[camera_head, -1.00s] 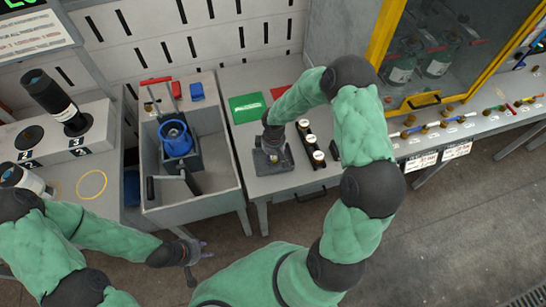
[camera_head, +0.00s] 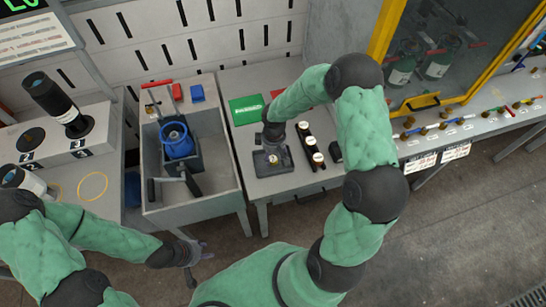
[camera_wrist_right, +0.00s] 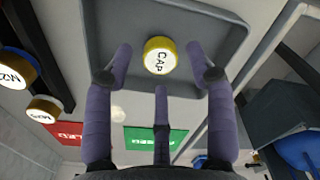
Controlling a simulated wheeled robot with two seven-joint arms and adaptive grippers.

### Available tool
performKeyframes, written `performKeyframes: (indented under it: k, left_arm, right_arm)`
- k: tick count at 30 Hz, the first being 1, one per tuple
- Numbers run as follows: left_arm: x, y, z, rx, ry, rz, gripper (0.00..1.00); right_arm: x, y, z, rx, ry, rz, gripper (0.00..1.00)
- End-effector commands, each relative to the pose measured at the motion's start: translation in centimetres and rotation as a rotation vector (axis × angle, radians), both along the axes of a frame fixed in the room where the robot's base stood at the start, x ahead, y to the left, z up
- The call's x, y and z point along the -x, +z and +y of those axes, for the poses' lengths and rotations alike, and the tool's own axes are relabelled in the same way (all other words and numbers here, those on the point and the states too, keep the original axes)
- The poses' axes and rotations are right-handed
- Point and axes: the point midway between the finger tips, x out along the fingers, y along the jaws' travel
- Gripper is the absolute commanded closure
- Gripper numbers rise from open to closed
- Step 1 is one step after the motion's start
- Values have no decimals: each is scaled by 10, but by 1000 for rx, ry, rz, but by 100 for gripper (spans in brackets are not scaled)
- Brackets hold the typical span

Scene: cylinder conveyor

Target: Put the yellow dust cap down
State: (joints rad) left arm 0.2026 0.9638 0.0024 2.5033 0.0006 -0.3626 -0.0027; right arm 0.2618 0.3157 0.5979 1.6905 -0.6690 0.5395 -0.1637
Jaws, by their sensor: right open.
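The yellow dust cap, with a white top lettered CAP, lies in the small dark grey tray (camera_head: 259,170); the cap (camera_head: 273,159) shows just below my right gripper (camera_head: 273,146) in the head view. In the right wrist view the cap (camera_wrist_right: 160,55) sits on the floor of the tray (camera_wrist_right: 100,40). My right gripper (camera_wrist_right: 159,76) is open, its purple fingers spread on either side of the cap and apart from it. My left gripper (camera_head: 197,263) hangs low at the front, away from the tables; its opening is unclear.
A dark rack with several white-topped cylinders (camera_head: 311,143) stands right of the tray. A green mat (camera_head: 245,109) lies behind. A grey bin (camera_head: 215,205) with a blue-topped device (camera_head: 177,140) stands left. A yellow-framed cabinet (camera_head: 425,102) is at the right.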

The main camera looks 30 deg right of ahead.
Motion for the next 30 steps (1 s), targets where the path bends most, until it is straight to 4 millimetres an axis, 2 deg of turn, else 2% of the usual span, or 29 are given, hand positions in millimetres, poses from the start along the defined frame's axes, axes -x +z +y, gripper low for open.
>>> performKeyframes:
  k: [1,6,12,18,30]
  left_arm:
    - [0,6,0,0,0,0,60]
    - [0,14,0,0,0,0,60]
    - [0,20,0,0,0,0,60]
    - [0,22,0,0,0,0,60]
    - [0,22,0,0,0,0,60]
  right_arm:
    - [-1,14,-1,2,1,-3,44]
    - [0,49,0,0,0,-4,44]
    - [0,79,-1,0,0,-1,44]
    - [1,91,-1,0,1,0,44]
    - [1,92,-1,0,1,1,44]
